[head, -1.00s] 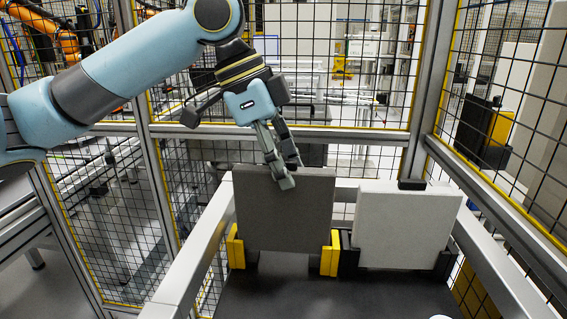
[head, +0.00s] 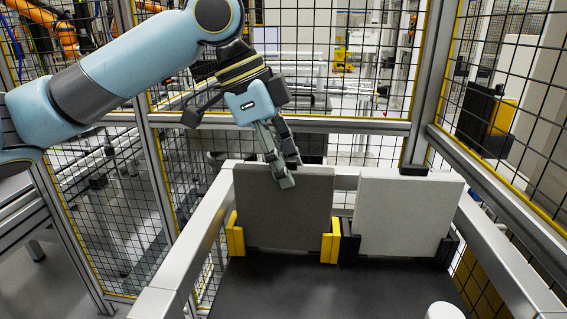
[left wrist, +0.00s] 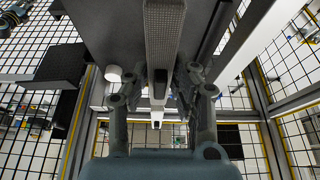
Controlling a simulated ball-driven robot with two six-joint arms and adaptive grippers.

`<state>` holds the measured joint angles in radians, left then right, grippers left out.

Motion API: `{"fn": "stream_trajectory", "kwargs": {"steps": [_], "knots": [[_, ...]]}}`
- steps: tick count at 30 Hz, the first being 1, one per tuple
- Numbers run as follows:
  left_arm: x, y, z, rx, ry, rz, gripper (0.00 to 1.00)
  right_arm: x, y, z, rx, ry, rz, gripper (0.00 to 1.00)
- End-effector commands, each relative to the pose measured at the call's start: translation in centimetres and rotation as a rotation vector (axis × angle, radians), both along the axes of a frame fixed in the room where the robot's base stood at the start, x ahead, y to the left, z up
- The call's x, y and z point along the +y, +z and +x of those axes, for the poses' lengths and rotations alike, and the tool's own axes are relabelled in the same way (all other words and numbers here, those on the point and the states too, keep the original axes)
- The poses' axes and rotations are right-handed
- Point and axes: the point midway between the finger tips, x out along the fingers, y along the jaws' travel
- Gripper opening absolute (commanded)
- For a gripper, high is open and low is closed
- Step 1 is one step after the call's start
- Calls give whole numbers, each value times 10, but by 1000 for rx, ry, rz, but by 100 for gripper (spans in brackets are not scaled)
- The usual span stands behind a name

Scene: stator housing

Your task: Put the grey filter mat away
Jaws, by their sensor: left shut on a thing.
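The dark grey filter mat (head: 285,215) stands upright in a yellow-ended holder (head: 235,235) on the dark bench top. Its lower corners sit between the two yellow end brackets. My left gripper (head: 285,175) is shut on the mat's top edge, near its middle, with the fingers pointing down and slightly right. In the left wrist view, a speckled grey strip runs between the fingers (left wrist: 165,95). The mat's bottom edge is close to the bench; contact cannot be told. My right gripper is out of view.
A pale mat (head: 405,215) stands in a black-ended holder (head: 447,248) just to the right. A white cylinder (head: 445,311) is at the bottom edge. Metal frame rails (head: 185,255) and wire mesh fencing enclose the bench. Bare dark bench top (head: 310,290) lies in front.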

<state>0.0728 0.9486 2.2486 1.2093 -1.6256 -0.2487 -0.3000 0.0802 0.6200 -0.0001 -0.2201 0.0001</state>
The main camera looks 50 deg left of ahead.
Motion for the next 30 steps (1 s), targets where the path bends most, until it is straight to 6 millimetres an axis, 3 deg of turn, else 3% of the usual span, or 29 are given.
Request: {"fn": "stream_trajectory", "kwargs": {"steps": [11,12,18,26,30], "knots": [[0,0,0,0,0,0,0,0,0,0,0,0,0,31],[0,0,0,0,0,0,26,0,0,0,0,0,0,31],[0,0,0,0,0,0,50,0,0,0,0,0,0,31],[0,1,0,0,0,0,50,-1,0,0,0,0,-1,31],[0,15,1,-4,-1,2,50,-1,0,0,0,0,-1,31]]}}
